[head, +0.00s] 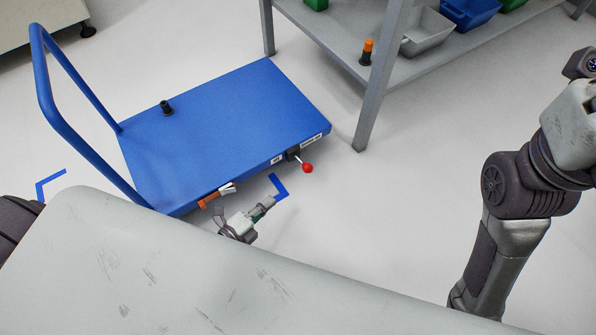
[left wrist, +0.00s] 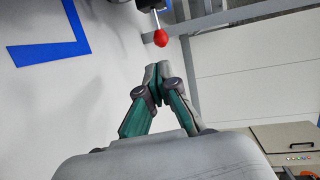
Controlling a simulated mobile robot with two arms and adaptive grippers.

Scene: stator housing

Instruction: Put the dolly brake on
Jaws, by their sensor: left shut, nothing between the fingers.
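The blue dolly (head: 215,125) stands on the floor, with its tube handle (head: 50,95) at the left. A lever with a red ball knob (head: 307,168) sticks out from a dark bracket (head: 292,154) on the dolly's near edge. The red knob (left wrist: 161,38) also shows in the left wrist view, just beyond the fingertips. My left gripper (head: 268,203) is shut and empty, below and left of the knob, apart from it. In the left wrist view its fingers (left wrist: 157,72) meet at the tips. An orange part (head: 209,200) with a white piece is on the same edge. My right gripper is out of view.
A grey shelf (head: 335,30) with bins stands behind the dolly; its near leg (head: 376,90) is close to the dolly's right corner. A small black part (head: 167,107) stands on the deck. Blue floor marks (head: 283,186) lie by the dolly. The floor to the right is clear.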

